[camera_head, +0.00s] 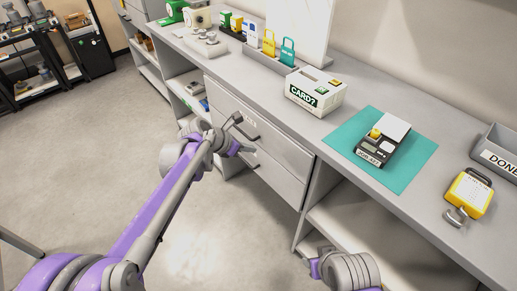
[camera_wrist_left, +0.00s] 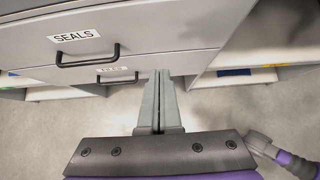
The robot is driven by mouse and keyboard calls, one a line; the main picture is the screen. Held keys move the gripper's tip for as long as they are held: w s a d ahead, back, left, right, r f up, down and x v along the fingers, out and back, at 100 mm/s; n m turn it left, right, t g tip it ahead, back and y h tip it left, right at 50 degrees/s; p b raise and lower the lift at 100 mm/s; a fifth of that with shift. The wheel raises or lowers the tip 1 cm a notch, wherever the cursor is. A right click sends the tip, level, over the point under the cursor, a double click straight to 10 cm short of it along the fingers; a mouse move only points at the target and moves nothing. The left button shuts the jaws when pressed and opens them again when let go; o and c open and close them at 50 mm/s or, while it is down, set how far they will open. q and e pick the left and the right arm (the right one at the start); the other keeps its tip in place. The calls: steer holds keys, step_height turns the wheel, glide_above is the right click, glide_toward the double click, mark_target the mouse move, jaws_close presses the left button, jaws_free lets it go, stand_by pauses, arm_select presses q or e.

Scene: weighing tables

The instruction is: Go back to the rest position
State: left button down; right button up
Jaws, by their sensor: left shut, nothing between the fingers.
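My left arm, purple and grey, reaches in from the left in the head view. My left gripper (camera_head: 236,119) is in front of the drawers under the counter, partly hard to make out against them. In the left wrist view its two grey fingers (camera_wrist_left: 160,78) are together with nothing between them. The drawer labelled SEALS (camera_wrist_left: 140,38) is ahead of it; its black handle (camera_wrist_left: 87,58) is left of the fingers and apart from them. A part of my right arm (camera_head: 345,270) shows at the bottom of the head view; its gripper does not show.
The long counter (camera_head: 345,95) runs along the wall. It carries a CARD? box (camera_head: 315,91), a teal mat (camera_head: 413,173) with a dark device (camera_head: 384,144), a yellow item (camera_head: 468,194) and a grey DONE tray (camera_head: 493,148). The floor (camera_head: 75,150) to the left is clear.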

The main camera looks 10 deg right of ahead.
arm_select(q)
steer(key=s+a+r+m+y+p, duration=0.2)
steer(key=s+a+r+m+p, duration=0.15)
steer(key=s+a+m, duration=0.35)
steer(key=s+a+r+m+y+p, duration=0.1)
steer(key=s+a+r+m+p, duration=0.3)
steer(key=s, duration=0.5)
steer(key=s+a+m+y+p, duration=0.2)
steer(key=s+a+m, duration=0.3)
steer(key=s+m, duration=0.2)
steer(key=s+a+m+y+p, duration=0.2)
steer(key=s+a+m, duration=0.3)
steer(key=s, duration=0.4)
steer(key=shift+s+a+f+m, duration=0.2)
steer(key=shift+s+a+m, duration=0.15)
steer(key=shift+m, duration=0.55)
